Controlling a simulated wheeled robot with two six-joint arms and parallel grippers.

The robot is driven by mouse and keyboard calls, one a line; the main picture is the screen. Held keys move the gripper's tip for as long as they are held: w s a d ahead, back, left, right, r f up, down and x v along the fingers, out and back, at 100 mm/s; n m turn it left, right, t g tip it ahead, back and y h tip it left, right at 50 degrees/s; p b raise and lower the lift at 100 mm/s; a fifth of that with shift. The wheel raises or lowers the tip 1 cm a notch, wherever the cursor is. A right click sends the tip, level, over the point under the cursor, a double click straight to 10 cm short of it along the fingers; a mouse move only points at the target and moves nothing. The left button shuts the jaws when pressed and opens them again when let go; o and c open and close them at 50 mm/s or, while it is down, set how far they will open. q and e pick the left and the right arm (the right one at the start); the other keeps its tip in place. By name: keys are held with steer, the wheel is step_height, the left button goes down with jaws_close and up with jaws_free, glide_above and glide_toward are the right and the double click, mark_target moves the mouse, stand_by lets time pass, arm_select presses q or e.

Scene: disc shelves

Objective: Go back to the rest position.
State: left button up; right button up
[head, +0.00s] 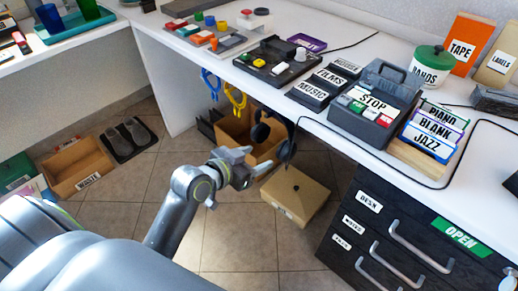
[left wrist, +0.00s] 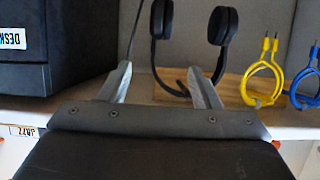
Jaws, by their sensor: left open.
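My left gripper (head: 258,161) is in the middle of the head view, in front of the white desk (head: 215,75) and lower than its top. Its two grey fingers are apart, with nothing between them. In the left wrist view the open fingers (left wrist: 160,70) point towards a dark headset (left wrist: 221,25), which lies beyond the fingertips. My right gripper is in neither view.
The headset (head: 261,132) hangs near the desk edge, close to my left gripper. A cardboard box (head: 295,193) and an open box (head: 236,133) stand on the floor. A black drawer cabinet (head: 392,207) is at right. Tiled floor at lower middle is clear.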

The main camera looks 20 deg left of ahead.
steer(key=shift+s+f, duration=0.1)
arm_select(q)
steer(key=shift+s, duration=0.1)
